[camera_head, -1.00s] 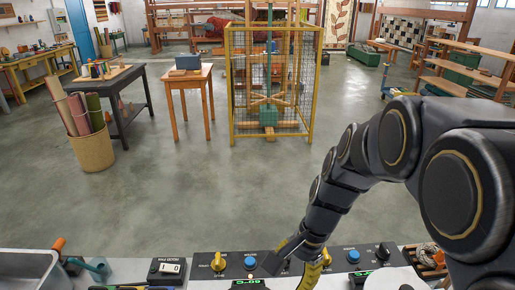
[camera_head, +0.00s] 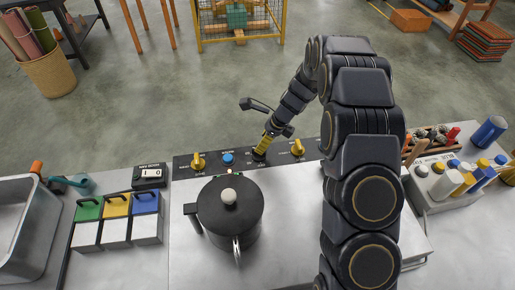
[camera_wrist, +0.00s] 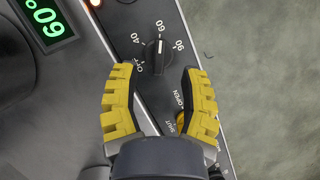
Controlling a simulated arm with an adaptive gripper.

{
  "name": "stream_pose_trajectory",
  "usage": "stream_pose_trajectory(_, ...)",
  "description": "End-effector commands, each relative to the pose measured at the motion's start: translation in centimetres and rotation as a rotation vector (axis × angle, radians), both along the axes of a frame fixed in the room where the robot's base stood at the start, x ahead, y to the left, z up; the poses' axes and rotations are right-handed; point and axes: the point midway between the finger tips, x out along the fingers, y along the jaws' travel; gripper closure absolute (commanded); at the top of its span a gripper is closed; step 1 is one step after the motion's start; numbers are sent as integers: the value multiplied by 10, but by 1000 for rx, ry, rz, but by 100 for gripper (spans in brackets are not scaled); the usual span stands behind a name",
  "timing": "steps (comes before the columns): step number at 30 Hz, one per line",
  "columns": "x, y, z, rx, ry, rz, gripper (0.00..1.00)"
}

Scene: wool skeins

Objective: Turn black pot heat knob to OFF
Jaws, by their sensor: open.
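The black pot (camera_head: 222,212) with its lid and pale lid knob stands on the pale worktop in front of the dark control panel (camera_head: 180,168). The black heat knob (camera_wrist: 155,58) shows in the wrist view, with OFF, 40, 60 and 90 around it. Its white line points toward 60. A green display (camera_wrist: 46,21) beside it reads 60°. My gripper (camera_wrist: 158,75) is open, its yellow fingers on either side of the knob's lower edge, with nothing held between them. In the head view my gripper (camera_head: 262,148) reaches down to the panel behind the pot and hides the knob.
Yellow valve knobs stand left (camera_head: 198,161) and right (camera_head: 297,148) of my gripper, with a blue button (camera_head: 227,158) between. The right valve's SHUT and OPEN marks lie near my right finger. Lidded boxes (camera_head: 117,225) and a metal basin (camera_head: 22,222) are at left.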

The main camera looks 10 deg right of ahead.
Motion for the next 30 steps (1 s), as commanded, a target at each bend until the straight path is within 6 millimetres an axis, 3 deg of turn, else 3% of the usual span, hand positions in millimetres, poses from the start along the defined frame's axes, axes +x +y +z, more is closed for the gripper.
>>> stream_pose_trajectory(4,4,10,-25,1,4,2,57)
stream_pose_trajectory(9,8,16,-42,2,2,2,57)
stream_pose_trajectory(17,9,16,-45,0,0,1,57)
stream_pose_trajectory(18,9,16,-45,0,0,1,60)
stream_pose_trajectory(21,9,16,-45,0,0,1,100)
stream_pose_trajectory(30,9,16,-45,0,0,2,100)
